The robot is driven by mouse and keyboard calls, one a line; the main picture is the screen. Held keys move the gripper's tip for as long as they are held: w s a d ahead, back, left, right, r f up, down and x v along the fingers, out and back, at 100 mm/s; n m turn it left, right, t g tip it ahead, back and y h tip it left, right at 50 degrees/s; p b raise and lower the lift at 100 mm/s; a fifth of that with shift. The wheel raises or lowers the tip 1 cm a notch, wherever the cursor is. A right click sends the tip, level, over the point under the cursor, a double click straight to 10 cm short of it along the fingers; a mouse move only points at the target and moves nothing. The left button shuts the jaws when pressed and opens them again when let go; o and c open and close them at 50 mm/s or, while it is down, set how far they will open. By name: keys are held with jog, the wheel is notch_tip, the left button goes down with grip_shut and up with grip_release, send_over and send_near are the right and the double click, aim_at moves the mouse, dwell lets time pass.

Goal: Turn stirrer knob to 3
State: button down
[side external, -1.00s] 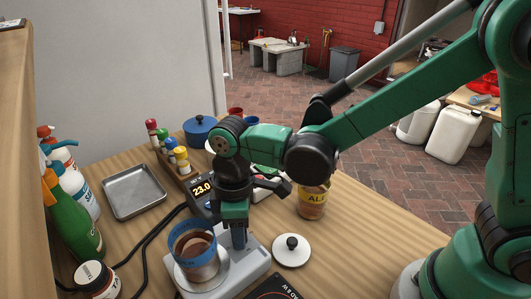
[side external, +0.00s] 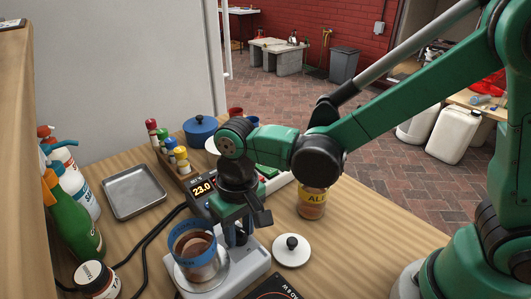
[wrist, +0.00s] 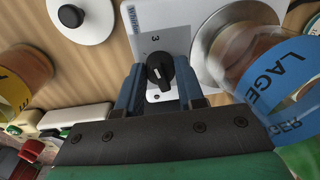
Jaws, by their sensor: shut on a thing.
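The stirrer (side external: 255,266) is a pale grey-white box on the wooden table. Its black knob (wrist: 160,70) shows in the wrist view between the blue fingers of my gripper (wrist: 160,88). A white mark shows on the knob, and a printed 3 (wrist: 155,38) stands just above it in that view. I cannot tell exactly which number the knob points at. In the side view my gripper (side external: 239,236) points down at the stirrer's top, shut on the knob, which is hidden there. A blue-labelled LAGER vessel (side external: 190,240) with brown contents stands on the stirrer's round plate (side external: 222,270).
A display box (side external: 203,188) reading 23.0 stands behind my gripper. A white lid (side external: 291,251) and an amber jar (side external: 312,203) with a yellow label are to the right. A metal tray (side external: 134,191) and bottles (side external: 72,180) are at left. Black cables cross the table.

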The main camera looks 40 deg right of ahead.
aim_at(240, 228)
jog(key=shift+m, duration=1.1)
jog(key=c, duration=0.5)
grip_release()
jog(key=shift+c, duration=0.2)
jog(key=shift+r, duration=0.15)
jog(key=shift+d+r, duration=0.15)
jog(key=shift+r, duration=2.55)
jog(key=s+d+r+n+t, duration=0.1)
jog(key=d+t, duration=0.6)
jog(key=d, duration=0.8)
notch_tip(240, 228, up, 2)
jog(key=shift+s+r+n+h, duration=0.1)
jog(key=shift+s+n+h, duration=0.25)
jog(key=shift+s, duration=0.3)
